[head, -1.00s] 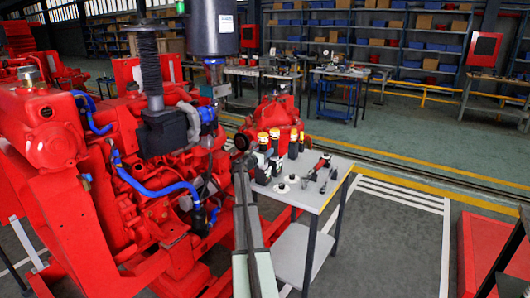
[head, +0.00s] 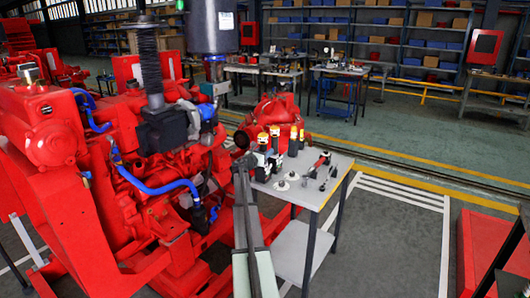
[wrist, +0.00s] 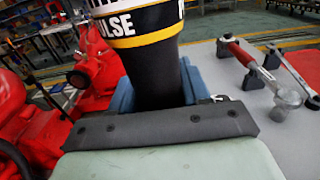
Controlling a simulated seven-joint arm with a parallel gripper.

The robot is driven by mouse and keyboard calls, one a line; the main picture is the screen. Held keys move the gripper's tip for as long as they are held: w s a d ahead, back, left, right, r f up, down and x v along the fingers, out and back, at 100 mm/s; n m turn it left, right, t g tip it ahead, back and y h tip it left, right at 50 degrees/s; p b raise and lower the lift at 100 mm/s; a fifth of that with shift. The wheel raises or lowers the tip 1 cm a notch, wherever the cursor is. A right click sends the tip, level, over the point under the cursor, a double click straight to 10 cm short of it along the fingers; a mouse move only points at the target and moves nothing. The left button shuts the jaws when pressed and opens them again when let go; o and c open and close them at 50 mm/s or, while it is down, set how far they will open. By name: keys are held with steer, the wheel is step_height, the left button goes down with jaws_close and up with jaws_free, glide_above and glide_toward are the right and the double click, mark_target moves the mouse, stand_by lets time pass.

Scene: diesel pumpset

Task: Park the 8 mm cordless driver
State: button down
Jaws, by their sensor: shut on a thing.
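The cordless driver (wrist: 152,72) fills the top middle of the wrist view. It has a black body and a white and yellow band with "PULSE" lettering. My gripper (wrist: 158,92) is shut on it, with blue jaws on both sides of the black body. The driver's upper end is cut off by the frame, and its lower end is hidden behind my gripper. In the head view my gripper (head: 264,160) is at the left side of the grey table (head: 308,192), among several drivers with yellow and orange tops (head: 275,131). I cannot tell there which one is held.
Small round pieces (head: 282,186) lie near the front. The red diesel engine (head: 110,170) stands close on the left, with another red casting (head: 275,108) behind the table. The table's front right is bare.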

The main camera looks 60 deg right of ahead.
steer(key=shift+c, duration=2.3)
jaws_free()
steer(key=shift+a, duration=0.15)
steer(key=a, duration=1.3)
steer(key=shift+a, duration=0.3)
